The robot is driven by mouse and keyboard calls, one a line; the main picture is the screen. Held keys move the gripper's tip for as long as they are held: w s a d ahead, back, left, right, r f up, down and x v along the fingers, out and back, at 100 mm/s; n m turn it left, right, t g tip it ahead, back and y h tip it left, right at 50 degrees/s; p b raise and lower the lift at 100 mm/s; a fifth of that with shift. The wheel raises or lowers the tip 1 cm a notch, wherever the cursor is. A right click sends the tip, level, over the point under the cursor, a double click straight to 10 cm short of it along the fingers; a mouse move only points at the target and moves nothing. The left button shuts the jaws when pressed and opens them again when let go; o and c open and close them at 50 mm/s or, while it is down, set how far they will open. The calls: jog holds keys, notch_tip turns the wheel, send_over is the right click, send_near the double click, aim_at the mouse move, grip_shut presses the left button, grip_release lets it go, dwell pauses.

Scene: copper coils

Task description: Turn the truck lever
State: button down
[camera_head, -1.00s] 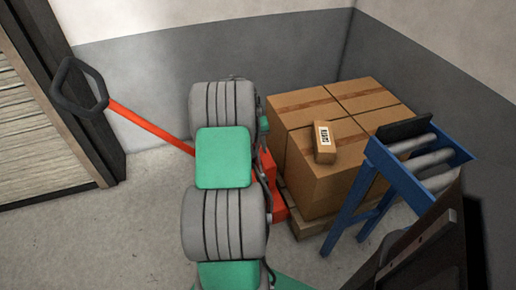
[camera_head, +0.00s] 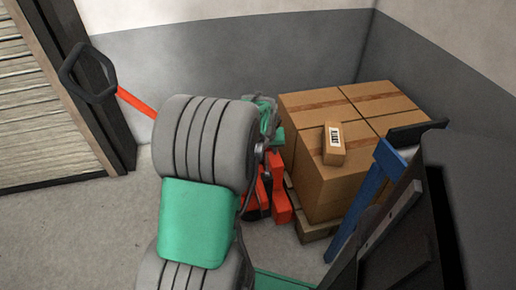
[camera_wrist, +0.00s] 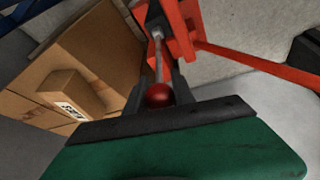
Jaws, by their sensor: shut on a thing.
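The red pallet truck (camera_head: 280,208) stands against the stacked boxes. Its black loop handle (camera_head: 88,72) rises at the left on a red bar, partly hidden by my arm. In the wrist view, the truck's red body (camera_wrist: 172,30) is at the top. The truck lever is a thin metal rod (camera_wrist: 158,48) ending in a red ball knob (camera_wrist: 159,95). My gripper (camera_wrist: 157,88) is shut on the lever at the knob, with a dark finger on each side. In the head view my arm hides the lever and the gripper tips.
Several cardboard boxes (camera_head: 310,175) sit on a wooden pallet (camera_head: 315,228), with a small labelled box (camera_head: 334,145) on top. A blue roller stand (camera_head: 365,195) is at the right. Walls close the back. A wooden slatted panel (camera_head: 35,100) is at the left.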

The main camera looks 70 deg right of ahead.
jog(key=shift+s+a+r, duration=0.1)
jog(key=shift+s+a, duration=0.05)
jog(key=shift+a, duration=0.15)
jog(key=c, duration=1.1)
grip_release()
jog(key=shift+o, duration=0.2)
jog(key=p+v, duration=0.2)
jog(key=v, duration=0.5)
jog(key=shift+a+r, duration=0.2)
jog(key=shift+r, duration=0.2)
